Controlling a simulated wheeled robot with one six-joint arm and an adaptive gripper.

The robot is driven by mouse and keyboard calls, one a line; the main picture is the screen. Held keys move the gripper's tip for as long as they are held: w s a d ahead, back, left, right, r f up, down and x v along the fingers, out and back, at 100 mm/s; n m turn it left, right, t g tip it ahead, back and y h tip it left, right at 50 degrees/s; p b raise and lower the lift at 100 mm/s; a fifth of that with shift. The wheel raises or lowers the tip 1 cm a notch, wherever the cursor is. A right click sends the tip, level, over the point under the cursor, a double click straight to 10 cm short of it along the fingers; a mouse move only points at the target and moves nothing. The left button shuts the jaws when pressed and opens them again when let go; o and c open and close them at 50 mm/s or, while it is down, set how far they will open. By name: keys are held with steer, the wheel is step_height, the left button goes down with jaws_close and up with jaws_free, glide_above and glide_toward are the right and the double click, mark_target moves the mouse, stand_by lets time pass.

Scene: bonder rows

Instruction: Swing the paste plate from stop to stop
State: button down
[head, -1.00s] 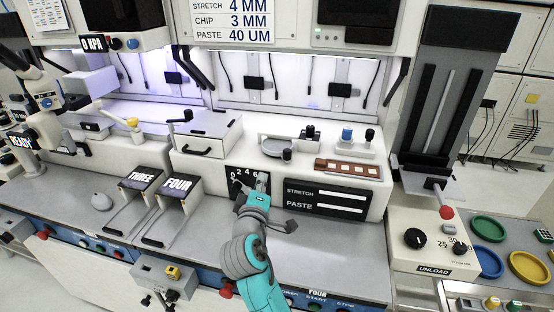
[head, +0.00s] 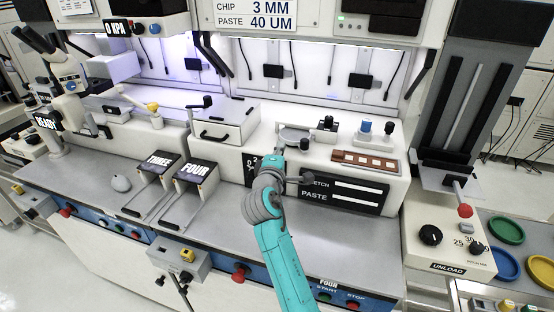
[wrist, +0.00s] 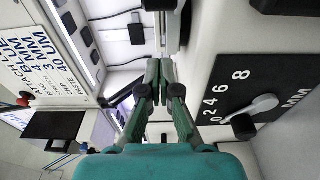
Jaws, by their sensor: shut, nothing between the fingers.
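My gripper (head: 279,150) is in front of the unit, just below and left of that knob, and partly hidden by my arm in the head view. In the wrist view my gripper (wrist: 160,68) has its fingertips together with nothing between them. A grey and dark part (wrist: 165,25) shows just past the fingertips; I cannot tell whether they touch it.
A numbered dial (wrist: 262,104) is on the unit's front face, right of my gripper in the wrist view. The labelled panel (head: 345,192), a brown strip (head: 367,161) and a lidded box (head: 224,121) are close by.

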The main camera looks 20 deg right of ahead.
mark_target(300, 144)
steer(key=shift+s+d, duration=0.3)
steer(key=shift+d, duration=0.7)
steer(key=shift+s+d, duration=0.25)
steer(key=shift+d, duration=0.7)
steer(key=shift+s+d, duration=0.25)
steer(key=shift+d, duration=0.6)
steer(key=shift+a, duration=0.15)
